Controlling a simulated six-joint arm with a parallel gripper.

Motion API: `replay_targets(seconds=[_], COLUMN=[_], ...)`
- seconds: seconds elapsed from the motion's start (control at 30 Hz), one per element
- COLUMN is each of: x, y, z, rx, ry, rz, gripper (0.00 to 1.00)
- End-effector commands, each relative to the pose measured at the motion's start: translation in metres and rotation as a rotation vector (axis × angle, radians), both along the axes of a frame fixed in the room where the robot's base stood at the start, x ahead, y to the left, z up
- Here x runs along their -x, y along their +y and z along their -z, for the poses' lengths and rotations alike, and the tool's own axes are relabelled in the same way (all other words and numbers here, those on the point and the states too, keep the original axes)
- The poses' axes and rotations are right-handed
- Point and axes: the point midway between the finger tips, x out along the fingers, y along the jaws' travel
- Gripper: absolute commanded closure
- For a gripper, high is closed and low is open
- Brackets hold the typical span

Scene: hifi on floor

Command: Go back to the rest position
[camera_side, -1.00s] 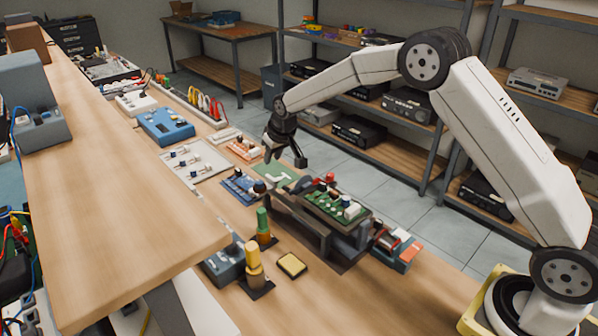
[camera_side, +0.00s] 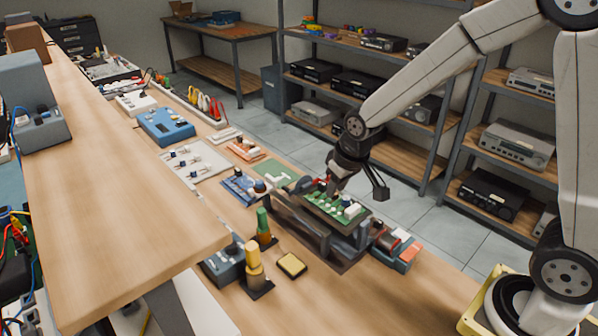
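My gripper (camera_side: 358,191) is dark and points downward. Its two fingers are spread apart with nothing visible between them. It hangs over or just beside the right part of a green circuit board (camera_side: 325,212), which sits in a dark holder (camera_side: 315,232) on the bench. The left finger overlaps the board's far edge in the picture; I cannot tell whether it touches. The gripper hides part of the board's far edge.
The wooden bench (camera_side: 345,300) holds a green-topped post (camera_side: 263,226), a yellow-topped post (camera_side: 254,262), a small yellow pad (camera_side: 292,265) and a grey-and-red block (camera_side: 397,247). More boards and a blue box (camera_side: 166,126) lie further back. Shelves (camera_side: 410,165) stand behind the arm.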

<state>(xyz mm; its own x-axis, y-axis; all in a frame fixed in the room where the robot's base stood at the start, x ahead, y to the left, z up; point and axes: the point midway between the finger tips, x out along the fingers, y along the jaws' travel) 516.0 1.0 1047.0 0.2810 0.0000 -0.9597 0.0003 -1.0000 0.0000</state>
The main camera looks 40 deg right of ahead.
Motion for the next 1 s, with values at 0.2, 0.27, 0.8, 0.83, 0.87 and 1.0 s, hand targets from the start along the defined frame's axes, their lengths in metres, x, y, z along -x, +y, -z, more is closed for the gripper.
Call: replay_targets(seconds=[0.2, 0.27, 0.8, 0.83, 0.87, 1.0], x=[0.067, 0.082, 0.125, 0.125, 0.125, 0.125], y=[-0.001, -0.001, -0.001, -0.001, -0.001, -0.001], z=[0.004, 0.006, 0.014, 0.014, 0.014, 0.014], rx=[0.0, 0.0, 0.0, 0.0, 0.0, 0.0], ry=[0.027, 0.034, 0.053, 0.053, 0.053, 0.053], rz=[0.0, 0.0, 0.0, 0.0, 0.0, 0.0], gripper=[0.68, 0.68, 0.68, 0.68, 0.68, 0.68])
